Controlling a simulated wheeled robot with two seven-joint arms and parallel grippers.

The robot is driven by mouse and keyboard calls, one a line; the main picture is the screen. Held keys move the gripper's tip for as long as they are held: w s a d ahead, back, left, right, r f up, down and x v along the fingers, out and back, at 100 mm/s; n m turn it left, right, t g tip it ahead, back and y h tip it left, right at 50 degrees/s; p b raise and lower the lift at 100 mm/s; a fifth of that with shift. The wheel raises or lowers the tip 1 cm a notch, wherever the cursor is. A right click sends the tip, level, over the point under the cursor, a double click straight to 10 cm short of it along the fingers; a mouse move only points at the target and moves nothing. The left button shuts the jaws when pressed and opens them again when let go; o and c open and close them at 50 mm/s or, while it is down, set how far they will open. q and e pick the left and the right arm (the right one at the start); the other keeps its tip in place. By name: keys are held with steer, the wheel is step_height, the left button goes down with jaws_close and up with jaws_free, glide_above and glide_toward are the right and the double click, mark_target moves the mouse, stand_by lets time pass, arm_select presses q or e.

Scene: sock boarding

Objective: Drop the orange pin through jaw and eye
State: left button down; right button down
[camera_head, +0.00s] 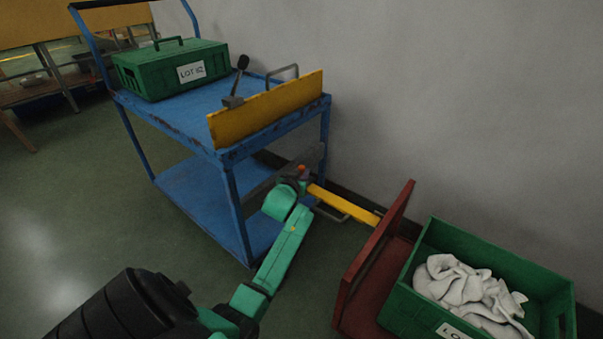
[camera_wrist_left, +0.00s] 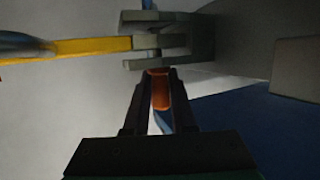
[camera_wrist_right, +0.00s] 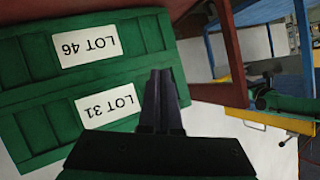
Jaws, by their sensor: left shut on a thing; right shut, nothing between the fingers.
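My left gripper (camera_wrist_left: 160,80) is shut on the orange pin (camera_wrist_left: 160,92), which stands between its two fingers. The pin's far end meets the edge of the grey forked jaw (camera_wrist_left: 195,38) in the left wrist view. I cannot tell whether it has entered a hole. The yellow bar (camera_wrist_left: 80,47) reaches in from the left, with its end between the jaw's plates; the eye itself is hidden. In the head view the pin (camera_head: 303,168) shows as a small orange spot at the gripper, beside the cart's lower end. My right gripper (camera_wrist_right: 164,75) is shut and empty.
The blue cart (camera_head: 228,152) carries a green case (camera_head: 150,80) and a yellow end board (camera_head: 265,107). The yellow bar (camera_head: 345,205) runs towards a red panel (camera_head: 375,255). A green crate (camera_head: 420,310) holds white cloth. Labelled green crates (camera_wrist_right: 30,75) lie close to my right gripper.

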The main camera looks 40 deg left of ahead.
arm_select(q)
steer(key=c, duration=0.7)
jaws_free()
arm_select(e)
steer(key=shift+a, duration=0.1)
arm_select(q)
steer(key=shift+o, duration=0.2)
steer(key=p+v, duration=0.5)
steer(key=v, duration=0.9)
steer(key=shift+s+r+p, duration=0.2)
steer(key=shift+s+p, duration=0.05)
steer(key=shift+p, duration=0.15)
arm_select(e)
steer(key=d+r+n+g+h, duration=0.1)
steer(key=d+r+g+h, duration=0.1)
steer(key=d+r+g, duration=0.2)
steer(key=shift+r, duration=0.65)
arm_select(q)
steer(key=shift+d, duration=0.1)
arm_select(e)
steer(key=shift+d, duration=0.1)
